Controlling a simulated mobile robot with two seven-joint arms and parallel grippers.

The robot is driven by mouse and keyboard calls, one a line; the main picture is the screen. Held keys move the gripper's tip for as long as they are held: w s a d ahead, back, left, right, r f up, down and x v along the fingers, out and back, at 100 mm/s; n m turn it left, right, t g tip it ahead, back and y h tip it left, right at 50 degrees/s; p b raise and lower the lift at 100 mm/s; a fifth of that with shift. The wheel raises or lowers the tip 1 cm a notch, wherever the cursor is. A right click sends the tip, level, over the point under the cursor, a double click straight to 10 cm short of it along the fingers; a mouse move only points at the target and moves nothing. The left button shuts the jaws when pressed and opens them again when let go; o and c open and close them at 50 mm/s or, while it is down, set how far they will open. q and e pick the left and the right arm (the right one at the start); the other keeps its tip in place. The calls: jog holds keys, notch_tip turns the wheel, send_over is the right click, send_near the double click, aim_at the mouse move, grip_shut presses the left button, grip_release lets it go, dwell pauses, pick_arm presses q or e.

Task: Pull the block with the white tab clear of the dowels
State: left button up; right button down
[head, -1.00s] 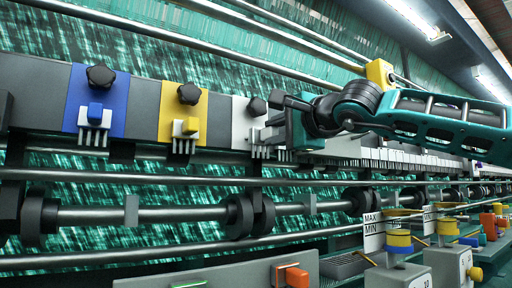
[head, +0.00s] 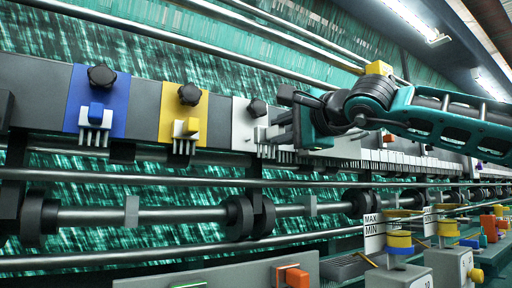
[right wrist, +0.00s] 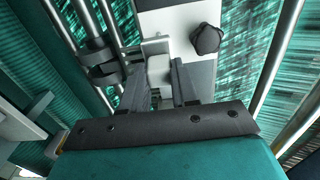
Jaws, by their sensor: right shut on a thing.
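The block with the white tab (head: 262,136) is at a white plate with a black knob (head: 257,108), on the grey rail; its pale prongs hang below. My right gripper (head: 280,118) comes in from the right and is shut on this block. In the right wrist view, the white tab (right wrist: 158,70) lies between the two dark fingers (right wrist: 163,86), below the black knob. The dowels are not clearly visible, and I cannot tell how far the block sits on them. My left gripper is not in view.
A blue plate (head: 82,78) and a yellow plate (head: 202,112), each with a knob and a pronged block, stand left on the rail. Long metal rods (head: 150,182) run below. Yellow-topped grey boxes (head: 399,272) stand at lower right. Green netting lies behind.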

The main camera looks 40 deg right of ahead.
aim_at(282, 131)
jog(key=shift+s+a+b, duration=0.2)
jog(key=shift+s+b, duration=0.15)
jog(key=shift+s, duration=1.5)
